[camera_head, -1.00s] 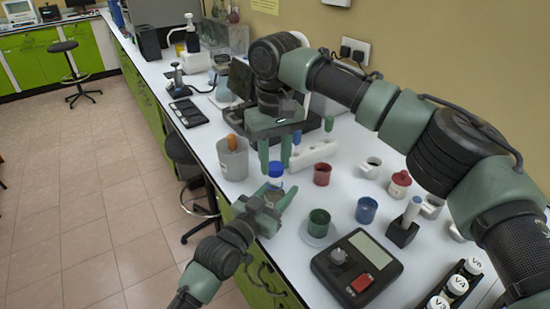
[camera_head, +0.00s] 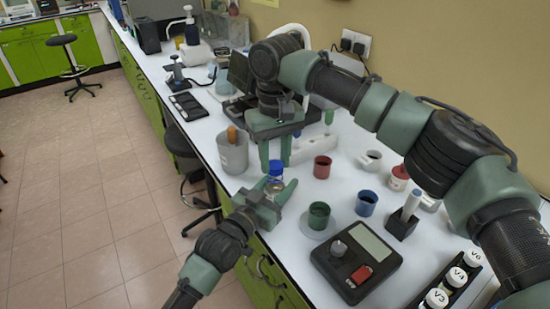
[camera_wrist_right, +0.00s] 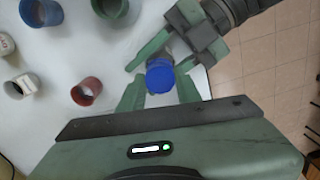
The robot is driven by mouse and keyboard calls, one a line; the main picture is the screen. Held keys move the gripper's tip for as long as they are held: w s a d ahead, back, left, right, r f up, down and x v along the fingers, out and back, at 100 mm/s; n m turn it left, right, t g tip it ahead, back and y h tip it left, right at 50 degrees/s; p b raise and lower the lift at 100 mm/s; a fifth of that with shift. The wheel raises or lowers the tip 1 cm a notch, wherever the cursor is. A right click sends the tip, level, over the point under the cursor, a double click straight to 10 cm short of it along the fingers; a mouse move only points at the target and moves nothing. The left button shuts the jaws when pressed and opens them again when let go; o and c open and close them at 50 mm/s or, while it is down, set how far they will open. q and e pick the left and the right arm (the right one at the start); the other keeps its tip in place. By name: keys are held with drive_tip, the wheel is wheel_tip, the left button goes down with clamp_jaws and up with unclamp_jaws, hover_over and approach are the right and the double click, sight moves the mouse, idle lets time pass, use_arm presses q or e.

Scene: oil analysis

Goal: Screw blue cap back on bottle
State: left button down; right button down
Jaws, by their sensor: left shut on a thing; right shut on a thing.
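The bottle (camera_head: 273,185) is a small clear one, upright near the table's front edge. Its blue cap (camera_head: 277,168) sits at its top; I cannot tell whether the cap is threaded on. My left gripper (camera_head: 278,187) is shut on the bottle from the front. My right gripper (camera_head: 275,163) points down from above, shut on the cap. In the right wrist view, the cap (camera_wrist_right: 160,77) is between the right fingertips (camera_wrist_right: 159,88), with the left gripper's fingers (camera_wrist_right: 170,58) beyond it. The bottle is mostly hidden there below the cap.
A grey beaker (camera_head: 233,152) stands to the left. A red cup (camera_head: 322,167), a green cup (camera_head: 319,216) and a blue cup (camera_head: 366,203) stand to the right. A black device (camera_head: 356,260) with a screen and red button is near the front. The floor is left of the table edge.

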drive_tip(key=shift+f, duration=0.55)
drive_tip(key=m, duration=1)
drive_tip(key=shift+a+m, duration=0.1)
drive_tip(key=shift+m, duration=0.3)
drive_tip(key=m, duration=0.4)
drive_tip(key=shift+m, duration=0.3)
drive_tip(key=m, duration=0.2)
drive_tip(key=shift+m, duration=0.3)
drive_tip(key=m, duration=1.1)
drive_tip(key=c, duration=1)
unclamp_jaws()
